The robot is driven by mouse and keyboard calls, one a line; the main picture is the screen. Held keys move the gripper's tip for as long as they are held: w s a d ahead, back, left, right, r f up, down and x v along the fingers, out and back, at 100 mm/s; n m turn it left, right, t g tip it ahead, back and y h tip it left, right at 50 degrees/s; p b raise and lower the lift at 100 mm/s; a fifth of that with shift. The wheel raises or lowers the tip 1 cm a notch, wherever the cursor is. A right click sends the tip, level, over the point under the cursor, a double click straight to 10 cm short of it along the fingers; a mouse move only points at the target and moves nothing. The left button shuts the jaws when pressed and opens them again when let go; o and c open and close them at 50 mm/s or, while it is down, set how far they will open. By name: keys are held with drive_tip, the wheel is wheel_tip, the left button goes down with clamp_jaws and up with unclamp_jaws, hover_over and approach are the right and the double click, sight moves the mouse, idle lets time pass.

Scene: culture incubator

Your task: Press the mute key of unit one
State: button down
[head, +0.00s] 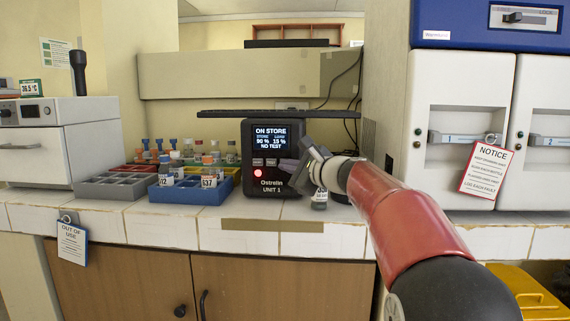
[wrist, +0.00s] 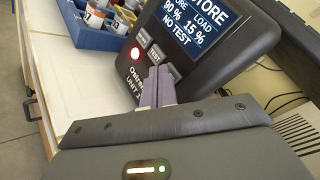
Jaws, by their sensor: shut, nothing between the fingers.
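Unit one (head: 268,190) is a dark box on the counter, labelled "Ostrelin UNIT 1". Its lit screen (head: 270,137) reads "ON STORE" and "NO TEST". Below the screen are two small grey keys; in the wrist view the left one (wrist: 143,38) seems to read MUTE and the right one (wrist: 155,54) TEST. A red lamp (head: 258,173) glows under the left key. My gripper (head: 281,167) is shut and empty, at the right of the keys. In the wrist view its fingertips (wrist: 159,72) are close to the TEST key; I cannot tell whether they touch it.
Blue (head: 190,193) and grey (head: 115,188) racks with vials stand left of the unit. A small bottle (head: 319,199) stands right of it, below my gripper. A dark shelf (head: 280,114) runs above the unit. White cabinets (head: 460,95) stand at the right.

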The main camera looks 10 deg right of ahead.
drive_tip(key=shift+w, duration=0.15)
idle(0.5)
drive_tip(key=shift+s+a+b, duration=0.2)
drive_tip(key=shift+s+b, duration=0.2)
drive_tip(key=shift+s, duration=0.3)
drive_tip(key=shift+s+a+b, duration=0.25)
drive_tip(key=shift+s+b, duration=0.15)
drive_tip(key=shift+s, duration=0.4)
drive_tip(key=shift+s+a+b, duration=0.25)
drive_tip(key=shift+s+b, duration=0.15)
drive_tip(key=shift+s, duration=0.4)
drive_tip(key=shift+s+a+b, duration=0.25)
drive_tip(key=shift+s+b, duration=0.15)
drive_tip(key=shift+s, duration=0.4)
